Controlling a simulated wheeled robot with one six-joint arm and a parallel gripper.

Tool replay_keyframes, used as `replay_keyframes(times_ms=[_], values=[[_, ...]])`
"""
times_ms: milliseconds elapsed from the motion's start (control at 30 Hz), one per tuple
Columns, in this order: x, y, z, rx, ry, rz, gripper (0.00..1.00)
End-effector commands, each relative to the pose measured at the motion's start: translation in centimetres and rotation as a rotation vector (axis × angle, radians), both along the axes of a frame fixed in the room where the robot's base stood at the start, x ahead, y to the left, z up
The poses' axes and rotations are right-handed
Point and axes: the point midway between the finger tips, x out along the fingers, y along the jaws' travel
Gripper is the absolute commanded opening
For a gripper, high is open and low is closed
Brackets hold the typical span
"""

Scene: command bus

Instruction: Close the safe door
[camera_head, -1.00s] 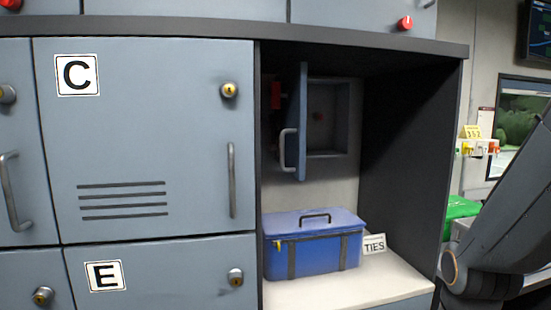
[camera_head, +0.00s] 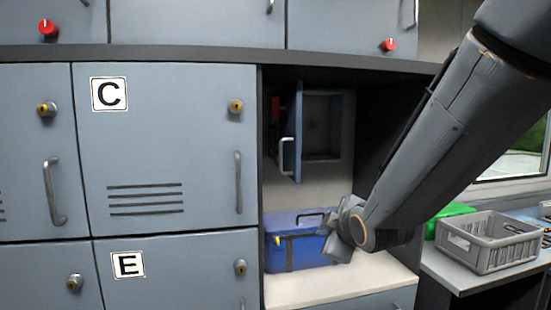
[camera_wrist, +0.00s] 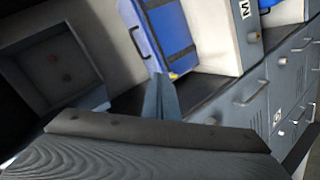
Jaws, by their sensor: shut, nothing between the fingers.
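The safe (camera_head: 322,125) is set in the back wall of the dark alcove. Its grey-blue door (camera_head: 298,130) stands open, swung out toward me and seen nearly edge-on, with a pale handle (camera_head: 287,155) on its left face. The open safe cavity (camera_wrist: 52,68) also shows at the left of the wrist view, with small reddish spots inside. My gripper (camera_wrist: 160,96) is shut and empty in the wrist view. In the head view my wrist is in front of the blue case, below and right of the door, apart from it; the fingertips are not clear there.
A blue case (camera_head: 285,255) with straps and a handle sits on the white shelf (camera_head: 340,285) under the safe, partly hidden by my wrist. Closed cabinet C (camera_head: 160,140) is left of the alcove. A grey crate (camera_head: 490,250) stands outside at the right.

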Motion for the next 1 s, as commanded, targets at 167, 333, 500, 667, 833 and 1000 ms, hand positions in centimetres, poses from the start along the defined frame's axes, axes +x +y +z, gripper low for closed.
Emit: replay_keyframes(times_ms=[167, 333, 500, 667, 833, 1000], values=[[2.2, 5.7, 10.1, -0.213, -0.401, 0.226, 0.0], [2.2, 8.1, 14.6, -0.317, -0.592, 0.296, 0.0], [2.9, 8.8, 15.4, -0.335, -0.624, 0.306, 0.0], [4.7, 9.6, 15.3, -0.333, -0.62, 0.307, 0.0], [7.0, 10.6, 15.4, -0.333, -0.618, 0.305, 0.0], [9.2, 11.5, 15.3, -0.333, -0.618, 0.305, 0.0]])
